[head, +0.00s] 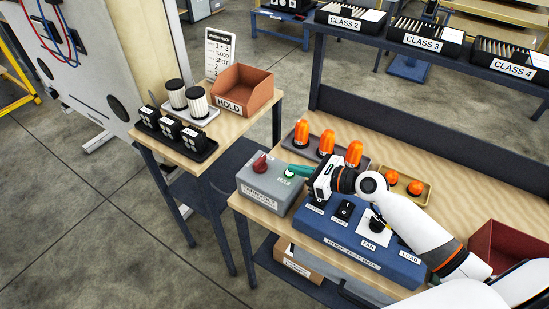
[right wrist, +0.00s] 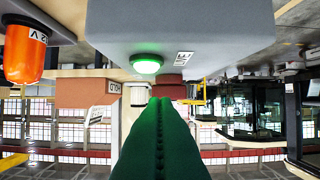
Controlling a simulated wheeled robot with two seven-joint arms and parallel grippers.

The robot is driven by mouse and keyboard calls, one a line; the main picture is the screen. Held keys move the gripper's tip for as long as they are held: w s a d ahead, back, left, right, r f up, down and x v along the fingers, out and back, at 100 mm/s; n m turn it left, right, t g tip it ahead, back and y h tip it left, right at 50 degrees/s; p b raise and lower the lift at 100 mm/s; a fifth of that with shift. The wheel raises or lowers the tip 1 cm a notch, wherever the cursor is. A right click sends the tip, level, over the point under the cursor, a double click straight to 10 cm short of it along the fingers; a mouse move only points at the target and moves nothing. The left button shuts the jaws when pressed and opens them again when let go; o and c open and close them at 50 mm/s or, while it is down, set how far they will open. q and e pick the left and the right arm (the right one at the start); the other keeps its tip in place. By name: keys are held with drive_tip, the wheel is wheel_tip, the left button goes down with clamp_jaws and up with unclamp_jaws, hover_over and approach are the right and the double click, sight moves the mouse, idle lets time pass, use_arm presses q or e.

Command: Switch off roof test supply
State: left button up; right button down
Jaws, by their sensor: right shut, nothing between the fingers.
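The grey supply box (head: 275,185) stands at the near left corner of the right bench, with a front label I cannot read fully. A red knob (head: 260,162) is on its top, and it also shows just beyond my fingertips in the right wrist view (right wrist: 170,83). A lit green lamp (right wrist: 146,63) is on the box beside a small white label (right wrist: 182,58). My right gripper (head: 290,170) has green fingers pressed together, empty, over the box and pointing towards the knob. Whether they touch it I cannot tell. My left gripper is out of view.
A blue switch box (head: 360,243) labelled FAN and LOAD lies under my right arm. Orange beacons (head: 327,143) stand behind on a tray, with orange domes (head: 415,187) in another. A HOLD bin (head: 243,91) and black modules (head: 168,128) occupy the left table.

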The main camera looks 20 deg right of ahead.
sight(264, 159)
drive_tip(key=x, duration=0.2)
drive_tip(key=p+x, duration=0.1)
drive_tip(key=x, duration=0.2)
drive_tip(key=r+x, duration=0.1)
drive_tip(key=x, duration=0.1)
drive_tip(key=shift+w+a, duration=0.2)
drive_tip(key=shift+w, duration=0.05)
